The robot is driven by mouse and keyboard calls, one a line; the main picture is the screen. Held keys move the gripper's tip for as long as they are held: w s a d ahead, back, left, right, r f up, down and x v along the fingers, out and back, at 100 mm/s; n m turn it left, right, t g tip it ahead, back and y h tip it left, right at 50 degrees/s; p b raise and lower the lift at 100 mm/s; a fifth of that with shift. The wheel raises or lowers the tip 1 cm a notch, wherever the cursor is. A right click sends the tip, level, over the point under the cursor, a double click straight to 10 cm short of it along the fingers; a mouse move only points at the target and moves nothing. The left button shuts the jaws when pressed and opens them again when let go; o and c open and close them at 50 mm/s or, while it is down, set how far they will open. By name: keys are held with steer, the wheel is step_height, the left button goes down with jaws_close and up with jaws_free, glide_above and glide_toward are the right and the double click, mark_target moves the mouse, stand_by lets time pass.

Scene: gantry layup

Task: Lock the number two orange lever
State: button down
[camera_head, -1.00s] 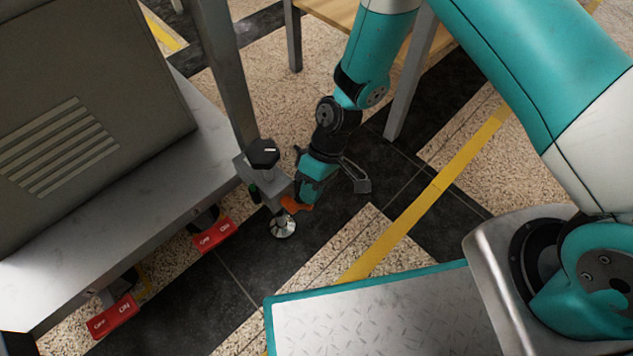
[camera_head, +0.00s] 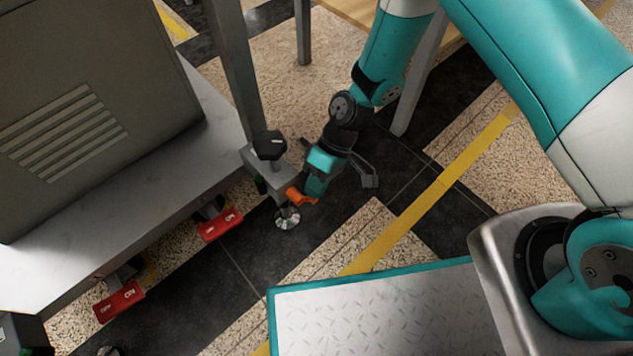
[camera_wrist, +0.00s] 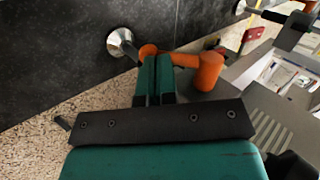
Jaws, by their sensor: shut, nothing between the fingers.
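The orange lever (camera_head: 299,196) is at the lower corner of the grey machine frame, beside a levelling foot (camera_head: 287,218). My gripper (camera_head: 305,190) is right at the lever, and its tip partly covers it in the head view. In the wrist view the orange lever (camera_wrist: 208,70) extends from the fingertips to the right. The fingers of my gripper (camera_wrist: 155,60) are shut together, with the lever just beyond their tips. I cannot tell whether they touch it. No number on the lever is readable.
Two red ON/OFF pedals, one nearer the lever (camera_head: 220,225) and one at lower left (camera_head: 119,301), hang under the frame's edge. A black knob (camera_head: 269,145) sits on the frame corner above the lever. Dark floor right of the foot is free.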

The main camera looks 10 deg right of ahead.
steer(key=shift+s+a+f+g+y, duration=0.15)
steer(key=shift+f+g+y, duration=0.55)
steer(key=shift+y, duration=0.4)
steer(key=shift+a+f+g+y, duration=0.15)
steer(key=shift+g+y, duration=0.15)
steer(key=shift+s+a, duration=0.1)
steer(key=shift+a, duration=0.05)
steer(key=shift+f, duration=0.15)
steer(key=shift+r+p, duration=0.75)
steer(key=shift+r, duration=0.1)
steer(key=w+d+f+p+v, duration=0.1)
steer(key=p+v, duration=0.3)
steer(key=v, duration=0.9)
steer(key=shift+w+d+f, duration=0.15)
steer(key=shift+f, duration=0.4)
steer(key=shift+r, duration=0.1)
